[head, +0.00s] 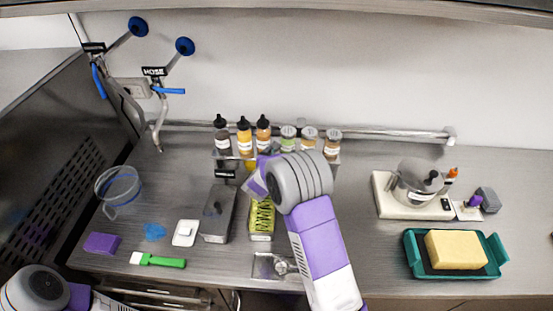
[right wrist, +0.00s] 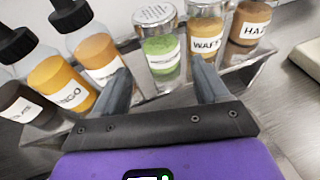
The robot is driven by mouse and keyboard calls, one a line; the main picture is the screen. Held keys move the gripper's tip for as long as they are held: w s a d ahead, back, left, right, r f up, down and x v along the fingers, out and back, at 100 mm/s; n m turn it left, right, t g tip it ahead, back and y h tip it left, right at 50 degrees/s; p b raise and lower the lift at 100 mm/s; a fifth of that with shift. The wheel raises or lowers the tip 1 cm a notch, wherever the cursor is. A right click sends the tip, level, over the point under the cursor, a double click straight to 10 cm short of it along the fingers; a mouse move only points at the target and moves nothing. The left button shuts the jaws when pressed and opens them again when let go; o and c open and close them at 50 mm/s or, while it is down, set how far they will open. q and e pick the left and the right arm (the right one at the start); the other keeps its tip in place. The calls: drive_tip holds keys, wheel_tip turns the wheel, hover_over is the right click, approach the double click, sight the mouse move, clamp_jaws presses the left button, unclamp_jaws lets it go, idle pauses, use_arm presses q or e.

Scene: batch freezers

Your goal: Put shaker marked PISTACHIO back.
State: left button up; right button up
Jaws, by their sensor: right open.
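The shaker with green contents and a metal lid (head: 288,138) stands upright in the clear rack at the back wall. In the right wrist view the green shaker (right wrist: 161,50) has a white label that is too blurred to read surely, and it stands between two neighbours. My right gripper (right wrist: 161,68) is open, its two fingers apart on either side of the green shaker's front, with nothing gripped. In the head view my right gripper (head: 262,178) is mostly hidden by its own wrist. My left gripper (head: 82,296) is at the bottom left corner, its fingers not clear.
Dropper bottles (head: 243,136) stand left of the green shaker in the rack (right wrist: 268,52); the WAFFLE-like shaker (right wrist: 207,35) and another (right wrist: 250,22) stand right. A grey box (head: 218,215) and yellow-green container (head: 262,222) sit in front. A teal tray (head: 497,250) is at right.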

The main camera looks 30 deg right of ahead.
drive_tip(key=v, duration=0.4)
idle(0.4)
